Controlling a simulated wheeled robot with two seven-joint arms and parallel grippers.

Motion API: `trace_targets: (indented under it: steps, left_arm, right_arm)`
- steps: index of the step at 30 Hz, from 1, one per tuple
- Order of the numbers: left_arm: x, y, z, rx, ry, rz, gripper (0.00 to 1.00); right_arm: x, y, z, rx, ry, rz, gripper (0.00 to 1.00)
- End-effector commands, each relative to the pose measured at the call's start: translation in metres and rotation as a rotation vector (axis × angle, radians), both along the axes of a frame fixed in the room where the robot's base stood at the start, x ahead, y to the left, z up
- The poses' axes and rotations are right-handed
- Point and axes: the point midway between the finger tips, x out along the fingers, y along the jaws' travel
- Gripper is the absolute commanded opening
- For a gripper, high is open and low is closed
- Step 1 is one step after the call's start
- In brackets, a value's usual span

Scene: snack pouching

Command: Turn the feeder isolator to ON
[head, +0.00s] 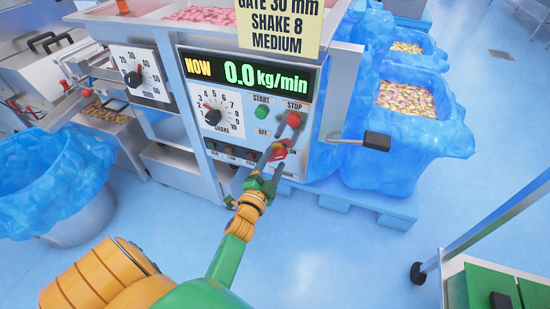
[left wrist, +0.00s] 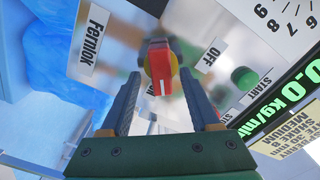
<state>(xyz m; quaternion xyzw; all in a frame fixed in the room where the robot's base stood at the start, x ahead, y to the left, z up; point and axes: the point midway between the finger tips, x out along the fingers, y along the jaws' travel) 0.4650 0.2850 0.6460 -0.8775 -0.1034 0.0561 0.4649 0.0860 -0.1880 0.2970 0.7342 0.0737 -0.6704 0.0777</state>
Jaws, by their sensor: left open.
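The feeder isolator is a red handle (head: 279,150) on the machine's front panel, between an OFF label and a partly hidden ON label. In the left wrist view the red handle (left wrist: 161,72) sits on a yellow backing and has a white line at its near end. I cannot tell for sure which label the line points at. My left gripper (head: 268,164) is at the panel, its fingers open. In the left wrist view, the gripper's two fingers (left wrist: 160,98) lie on either side of the handle, with gaps visible. My right gripper is not in view.
Close by are a green START button (head: 262,112), a red STOP button (head: 294,119) and the SHAKE dial (head: 213,116). The display (head: 247,75) reads 0.0 kg/min. A metal lever with a black grip (head: 377,140) juts out at right. Blue-lined bins (head: 370,160) stand beyond.

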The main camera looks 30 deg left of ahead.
Motion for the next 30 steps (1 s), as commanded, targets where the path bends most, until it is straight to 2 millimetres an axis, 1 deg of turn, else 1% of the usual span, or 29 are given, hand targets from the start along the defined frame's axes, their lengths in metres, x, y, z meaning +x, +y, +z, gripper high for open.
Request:
trace_targets:
  steps: [1,3,6,9,21,23,25,26,27,28,29,30]
  left_arm:
    - [-0.011,-0.002,0.002,0.000,0.003,0.001,0.62]
    - [-0.027,-0.006,0.001,0.000,0.006,0.001,0.62]
    - [-0.044,-0.010,0.000,0.000,0.004,0.001,0.62]
    - [-0.054,-0.013,0.000,0.000,0.002,0.001,0.62]
    - [-0.055,-0.013,0.000,0.001,0.002,0.000,0.62]
    - [-0.055,-0.015,-0.006,-0.017,0.014,-0.003,0.62]
    - [-0.057,-0.024,-0.033,-0.092,0.076,-0.016,0.62]
    - [-0.060,-0.031,-0.053,-0.147,0.123,-0.024,0.62]
    - [-0.067,-0.043,-0.086,-0.235,0.203,-0.033,0.62]
    - [-0.076,-0.053,-0.113,-0.304,0.276,-0.035,0.62]
    - [-0.088,-0.064,-0.141,-0.372,0.355,-0.034,0.62]
    - [-0.107,-0.076,-0.176,-0.455,0.460,-0.023,0.62]
  right_arm:
    - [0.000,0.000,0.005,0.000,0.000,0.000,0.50]
    - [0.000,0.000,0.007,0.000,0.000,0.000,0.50]
    - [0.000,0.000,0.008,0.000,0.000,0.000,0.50]
    - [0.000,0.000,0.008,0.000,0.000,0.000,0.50]
    - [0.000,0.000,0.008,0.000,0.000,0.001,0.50]
    - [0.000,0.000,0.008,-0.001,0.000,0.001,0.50]
    - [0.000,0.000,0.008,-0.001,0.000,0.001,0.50]
    - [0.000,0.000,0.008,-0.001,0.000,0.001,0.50]
    - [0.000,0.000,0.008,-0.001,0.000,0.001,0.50]
    - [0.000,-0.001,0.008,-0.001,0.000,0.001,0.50]
    - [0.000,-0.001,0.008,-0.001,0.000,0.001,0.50]
    - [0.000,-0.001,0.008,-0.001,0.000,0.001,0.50]
